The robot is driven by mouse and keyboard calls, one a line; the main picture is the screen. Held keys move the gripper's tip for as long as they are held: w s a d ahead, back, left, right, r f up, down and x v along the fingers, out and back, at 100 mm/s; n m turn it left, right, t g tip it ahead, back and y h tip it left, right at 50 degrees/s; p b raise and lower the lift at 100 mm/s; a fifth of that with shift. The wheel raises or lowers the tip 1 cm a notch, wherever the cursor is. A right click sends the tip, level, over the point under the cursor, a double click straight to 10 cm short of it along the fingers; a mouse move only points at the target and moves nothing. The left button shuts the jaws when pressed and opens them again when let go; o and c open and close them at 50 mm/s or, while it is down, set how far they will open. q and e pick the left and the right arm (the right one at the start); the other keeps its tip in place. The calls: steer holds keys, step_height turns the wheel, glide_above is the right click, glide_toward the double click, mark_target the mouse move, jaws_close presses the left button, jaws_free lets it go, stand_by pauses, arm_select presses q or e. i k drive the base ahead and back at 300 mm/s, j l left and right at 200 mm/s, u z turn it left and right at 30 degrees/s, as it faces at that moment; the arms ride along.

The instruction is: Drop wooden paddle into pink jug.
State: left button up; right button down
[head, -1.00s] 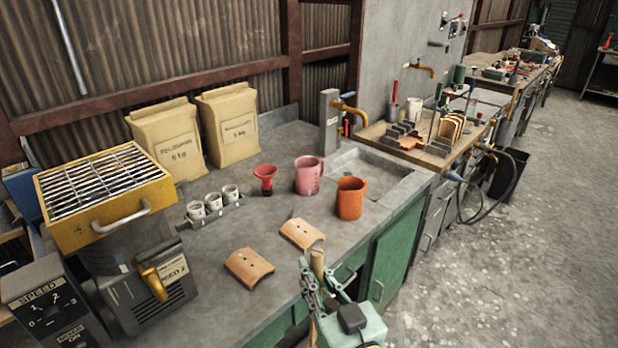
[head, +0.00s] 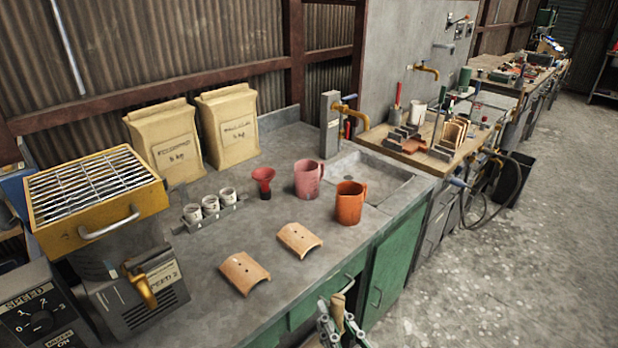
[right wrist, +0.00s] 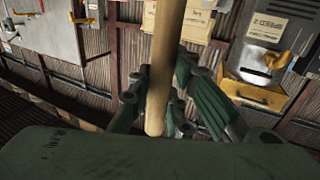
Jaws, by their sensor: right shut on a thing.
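The pink jug (head: 308,180) stands upright on the grey counter, left of an orange jug (head: 350,204). My right gripper (head: 338,325) is at the bottom of the head view, in front of the counter's green cabinets. It is shut on the wooden paddle (head: 337,310), whose pale end points up between the fingers. In the right wrist view the paddle (right wrist: 166,60) shows as a long round wooden shaft between the green fingers (right wrist: 160,110). The paddle's far end is out of view. The paddle is well apart from the pink jug. My left gripper is not in view.
Two curved clay tiles (head: 245,272) (head: 299,239) lie on the counter's front. A sink (head: 375,179) lies behind the orange jug. A yellow-topped machine (head: 95,200) fills the left.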

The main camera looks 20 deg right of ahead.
mark_target(312, 192)
steer(key=i+l+u, duration=0.1)
steer(key=l, duration=0.45)
steer(key=i+l+u, duration=0.1)
steer(key=l, duration=0.45)
steer(key=i+l+u, duration=0.1)
steer(key=l, duration=0.45)
steer(key=i+l+u, duration=0.1)
steer(key=l, duration=0.45)
